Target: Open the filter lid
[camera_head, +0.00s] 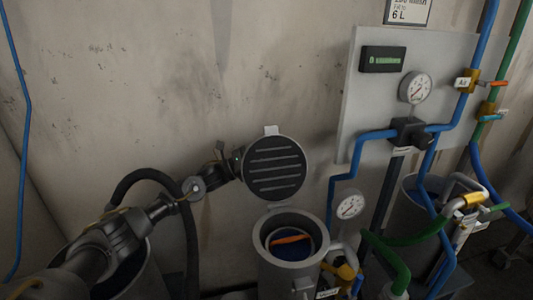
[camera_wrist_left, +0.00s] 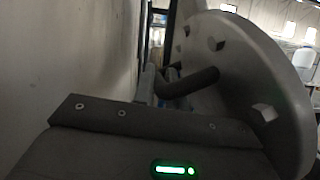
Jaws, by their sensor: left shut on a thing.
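The filter lid (camera_head: 275,168) is a round grey disc standing upright above and behind the filter housing (camera_head: 292,275). Its dark slotted face points toward the head camera. The housing mouth is uncovered, and a blue inside with an orange piece shows in it. My left gripper (camera_head: 236,162) is at the lid's left side, partly hidden behind it. In the left wrist view the lid (camera_wrist_left: 245,75) fills the right side, and my left gripper (camera_wrist_left: 165,84) is shut on its dark handle (camera_wrist_left: 195,82). My right gripper is in neither view.
A grey panel (camera_head: 345,110) with a display (camera_head: 383,59) and a gauge (camera_head: 416,88) is on the wall at right. Blue pipes (camera_head: 357,165), a second gauge (camera_head: 350,206) and a green hose (camera_head: 400,265) crowd the housing's right side. Bare wall lies behind the lid.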

